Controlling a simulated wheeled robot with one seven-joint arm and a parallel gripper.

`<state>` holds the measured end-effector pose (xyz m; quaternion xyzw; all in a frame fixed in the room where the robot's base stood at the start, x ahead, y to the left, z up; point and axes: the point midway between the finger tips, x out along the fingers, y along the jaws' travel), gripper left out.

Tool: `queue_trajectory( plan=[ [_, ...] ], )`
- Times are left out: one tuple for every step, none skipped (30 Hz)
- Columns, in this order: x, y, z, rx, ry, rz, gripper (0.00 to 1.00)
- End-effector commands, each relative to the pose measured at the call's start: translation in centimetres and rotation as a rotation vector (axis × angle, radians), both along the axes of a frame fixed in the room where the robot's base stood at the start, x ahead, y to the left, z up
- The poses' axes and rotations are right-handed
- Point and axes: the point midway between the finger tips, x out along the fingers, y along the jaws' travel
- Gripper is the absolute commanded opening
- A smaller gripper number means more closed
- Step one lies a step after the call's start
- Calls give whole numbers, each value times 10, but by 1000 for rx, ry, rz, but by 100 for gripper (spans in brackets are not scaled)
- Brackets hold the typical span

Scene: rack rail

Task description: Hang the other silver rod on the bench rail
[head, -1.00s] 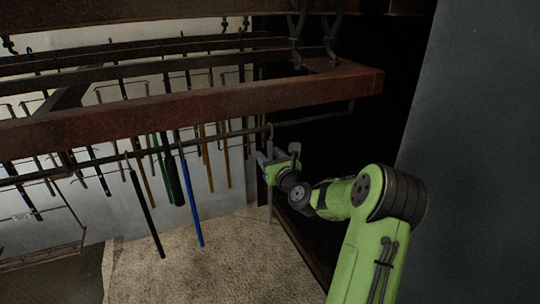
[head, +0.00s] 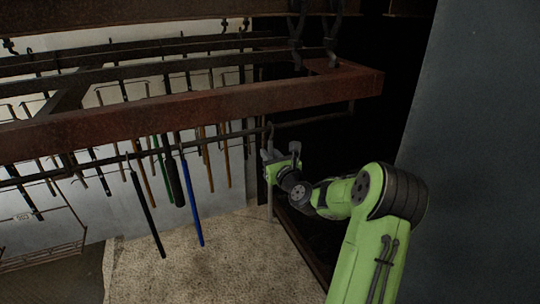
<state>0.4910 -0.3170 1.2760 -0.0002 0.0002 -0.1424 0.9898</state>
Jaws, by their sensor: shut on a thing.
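My gripper (head: 271,162) is at the right end of the bench rail (head: 225,137), a thin dark bar below the thick rust-brown beam. It is shut on a slim silver rod (head: 270,200), which hangs nearly upright. The rod's hooked top (head: 270,131) shows just above the jaws at the rail's height, and its lower end shows below them. The jaws hide the rod's middle. I cannot tell whether the hook rests on the rail or is only beside it.
A black rod (head: 146,215) and a blue rod (head: 192,203) hang from the rail to the left, with several brown and green rods behind. The rust-brown beam (head: 200,105) runs overhead. A dark grey panel (head: 475,150) stands at the right. Beige floor (head: 190,265) lies below.

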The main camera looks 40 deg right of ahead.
Motion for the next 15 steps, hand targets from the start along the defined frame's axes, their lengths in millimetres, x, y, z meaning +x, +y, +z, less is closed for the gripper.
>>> queue_trajectory(
  plan=[
    [-1,0,6,0,0,0,0],
    [-1,0,7,0,-1,0,0],
    [-1,0,8,1,-1,0,0],
    [-1,0,9,1,-1,0,0],
    [-1,0,9,1,-1,0,0],
    [-2,0,9,1,-1,0,0],
    [-2,0,9,1,-1,0,0],
    [-2,0,9,1,-1,0,0],
    [-3,0,10,1,-1,-1,0],
    [-3,1,11,1,-1,-1,0],
    [-4,1,12,1,-1,-1,0],
    [-5,1,14,0,-1,-1,0],
    [-6,1,15,0,-1,-1,0],
    [-7,2,16,0,-1,-1,0],
    [-8,2,18,0,0,-1,0]
  ],
)
